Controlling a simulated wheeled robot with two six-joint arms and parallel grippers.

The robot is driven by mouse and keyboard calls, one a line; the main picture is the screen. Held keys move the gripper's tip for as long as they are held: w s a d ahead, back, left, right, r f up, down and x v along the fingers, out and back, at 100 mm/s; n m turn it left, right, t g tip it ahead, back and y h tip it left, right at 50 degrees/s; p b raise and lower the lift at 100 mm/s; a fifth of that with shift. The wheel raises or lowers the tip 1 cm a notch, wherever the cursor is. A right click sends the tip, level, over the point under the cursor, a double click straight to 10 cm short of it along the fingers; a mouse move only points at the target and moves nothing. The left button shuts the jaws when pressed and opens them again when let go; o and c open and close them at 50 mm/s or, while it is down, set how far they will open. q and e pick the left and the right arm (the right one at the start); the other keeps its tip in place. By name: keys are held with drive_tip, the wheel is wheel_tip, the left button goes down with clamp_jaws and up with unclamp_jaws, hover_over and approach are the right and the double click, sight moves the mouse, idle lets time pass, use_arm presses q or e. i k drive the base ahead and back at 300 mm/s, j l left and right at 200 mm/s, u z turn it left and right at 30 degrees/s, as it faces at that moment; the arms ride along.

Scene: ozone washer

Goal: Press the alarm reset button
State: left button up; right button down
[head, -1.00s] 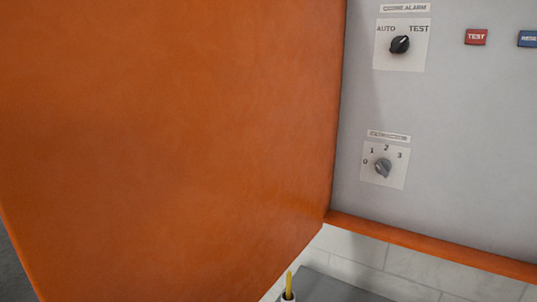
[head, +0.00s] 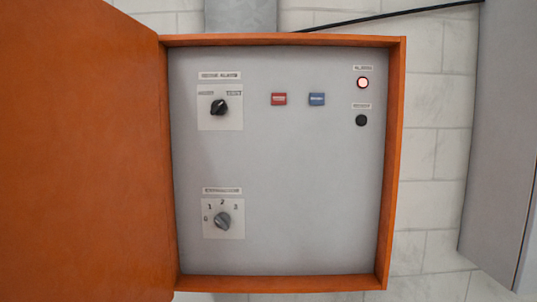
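The control panel (head: 300,190) is a grey plate inside an orange cabinet, facing me in the head view. A blue button (head: 317,99) sits in its upper middle; its lettering is too blurred now, but it began with "RESE" in the earlier frame. A red button (head: 279,99) sits just left of it. At the upper right a round lamp (head: 362,83) glows white-red, with a dark round lamp or button (head: 361,120) below it. Neither of my grippers is in view.
The orange door (head: 80,150) stands open to the left. A black knob (head: 219,107) is at the panel's upper left and a grey knob (head: 222,221) at the lower left. A grey cabinet (head: 505,150) stands at the right on the white tiled wall (head: 425,150).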

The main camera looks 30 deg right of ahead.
sight(314, 98)
drive_tip(key=z, duration=1.3)
